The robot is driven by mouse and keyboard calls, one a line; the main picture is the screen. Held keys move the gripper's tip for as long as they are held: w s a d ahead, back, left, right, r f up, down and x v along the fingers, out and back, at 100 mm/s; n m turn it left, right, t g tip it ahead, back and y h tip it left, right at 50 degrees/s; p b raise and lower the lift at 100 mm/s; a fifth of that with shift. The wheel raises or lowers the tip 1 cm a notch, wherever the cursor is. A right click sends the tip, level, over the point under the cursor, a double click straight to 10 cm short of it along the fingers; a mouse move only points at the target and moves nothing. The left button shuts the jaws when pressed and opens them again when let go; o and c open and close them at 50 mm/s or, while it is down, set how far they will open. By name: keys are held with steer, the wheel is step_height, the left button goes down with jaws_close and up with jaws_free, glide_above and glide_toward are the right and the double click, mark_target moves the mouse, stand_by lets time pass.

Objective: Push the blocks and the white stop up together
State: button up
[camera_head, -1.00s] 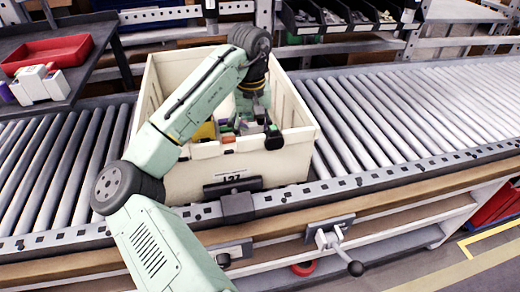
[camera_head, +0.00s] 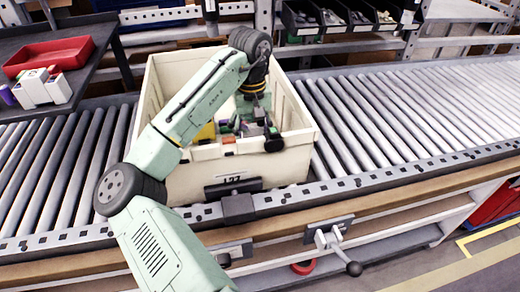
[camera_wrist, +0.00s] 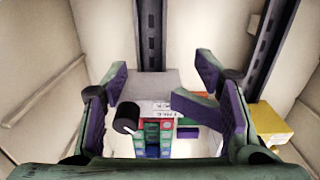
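Blocks in red, green and blue (camera_wrist: 153,138) stand in close columns on the bin floor, seen below the middle of the wrist view. A pale grey-white block (camera_wrist: 150,86), which looks like the white stop, lies just beyond them. A black round knob (camera_wrist: 127,117) is at its near left corner. My gripper (camera_wrist: 160,88) is open, with its fingers on either side of the pale block. I cannot tell whether they touch it. In the head view my gripper (camera_head: 252,118) is down inside the cream bin (camera_head: 176,110) and hides most of the blocks.
A yellow box (camera_wrist: 272,122) lies to the right of my fingers, and a purple piece (camera_wrist: 188,132) is nearer. The bin walls rise close around my gripper. The bin sits on a roller conveyor (camera_head: 400,115). A red tray (camera_head: 48,55) stands on the left bench.

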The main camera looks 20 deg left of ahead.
steer(key=shift+d+f+p, duration=0.1)
steer(key=shift+p, duration=0.2)
steer(key=shift+w+r+p, duration=0.1)
steer(key=shift+r+p, duration=0.3)
steer(key=shift+p, duration=0.15)
steer(key=shift+r+p, duration=0.5)
steer(key=shift+p, duration=0.05)
steer(key=shift+r, duration=0.15)
step_height(320, 180, up, 11)
steer(key=p, duration=0.1)
steer(key=shift+s+r, duration=0.2)
steer(key=shift+s, duration=0.15)
steer(key=shift+d, duration=0.1)
stand_by(1.6)
